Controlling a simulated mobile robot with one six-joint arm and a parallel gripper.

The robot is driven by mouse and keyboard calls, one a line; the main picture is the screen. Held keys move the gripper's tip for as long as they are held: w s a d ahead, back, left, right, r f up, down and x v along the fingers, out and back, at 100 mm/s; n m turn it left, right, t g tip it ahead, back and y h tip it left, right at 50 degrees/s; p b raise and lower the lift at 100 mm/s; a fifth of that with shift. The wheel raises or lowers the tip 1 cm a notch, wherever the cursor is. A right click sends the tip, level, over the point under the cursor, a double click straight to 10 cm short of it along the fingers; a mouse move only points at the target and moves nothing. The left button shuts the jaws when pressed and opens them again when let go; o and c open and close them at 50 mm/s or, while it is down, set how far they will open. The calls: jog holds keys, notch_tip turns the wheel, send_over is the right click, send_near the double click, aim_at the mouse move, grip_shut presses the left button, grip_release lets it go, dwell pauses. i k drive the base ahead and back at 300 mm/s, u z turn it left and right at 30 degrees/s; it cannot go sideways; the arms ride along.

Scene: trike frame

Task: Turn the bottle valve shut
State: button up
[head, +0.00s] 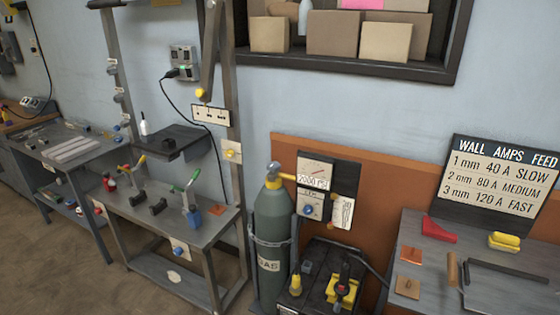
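The bottle valve (273,173) is a yellow-orange fitting on top of the bottle, with a yellow piece running right to a gauge panel. Whether the valve is open or shut cannot be told from here. The gauge panel (327,174) has an upper dial with a small number label and a lower dial with a blue knob (308,210). My gripper is not in this view.
A dark welding machine (320,270) with yellow parts stands right of the bottle. A grey workbench (160,215) with clamps is to the left. Another bench (430,255) is at right, with an amps sign (497,180). Brown floor (60,270) is clear at lower left.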

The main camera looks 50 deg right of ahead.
aim_at(273, 166)
jog(key=u, duration=0.1)
jog(key=i, duration=0.9)
jog(key=z, duration=0.1)
